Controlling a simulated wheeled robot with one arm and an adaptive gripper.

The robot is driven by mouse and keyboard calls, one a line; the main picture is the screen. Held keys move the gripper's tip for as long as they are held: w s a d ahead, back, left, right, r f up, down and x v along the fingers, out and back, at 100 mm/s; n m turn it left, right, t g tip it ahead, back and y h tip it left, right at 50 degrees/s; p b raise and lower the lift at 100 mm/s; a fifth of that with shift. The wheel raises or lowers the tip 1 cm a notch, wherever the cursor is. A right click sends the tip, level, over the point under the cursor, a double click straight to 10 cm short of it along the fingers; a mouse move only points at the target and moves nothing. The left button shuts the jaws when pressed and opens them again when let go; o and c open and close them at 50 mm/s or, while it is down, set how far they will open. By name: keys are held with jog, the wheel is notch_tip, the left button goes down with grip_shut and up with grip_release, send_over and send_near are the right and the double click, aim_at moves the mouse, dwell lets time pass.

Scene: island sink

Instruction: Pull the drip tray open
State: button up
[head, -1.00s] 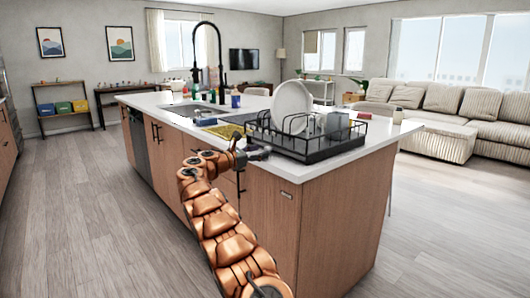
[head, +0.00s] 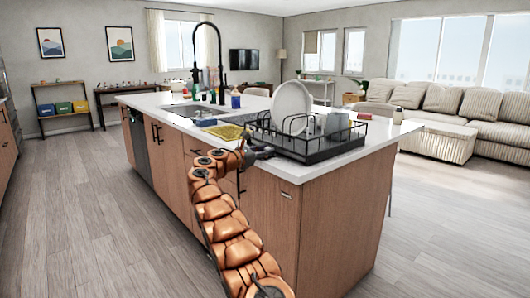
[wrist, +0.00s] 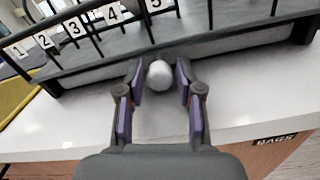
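The black wire dish rack (head: 318,146) stands on the white island counter, with its dark grey drip tray (head: 305,153) as the base. In the wrist view the tray's front wall (wrist: 235,42) runs across the top. A round silver knob (wrist: 159,74) sits at the tray's front. My gripper (wrist: 160,82) is at the front edge of the tray, with its two purple-padded fingers on either side of the knob. Small gaps show between the knob and both fingers, so it is open around it. In the head view my gripper (head: 262,152) is small and its fingers are unclear.
A white plate (head: 291,104) stands in the rack, which has numbered tags along its bars. A yellow mat (head: 228,132) lies left of the rack. The sink and black faucet (head: 222,62) are farther back. Bare white counter (wrist: 90,135) lies in front of the tray.

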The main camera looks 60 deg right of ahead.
grip_shut()
jog(key=shift+a, duration=0.1)
dwell(0.3)
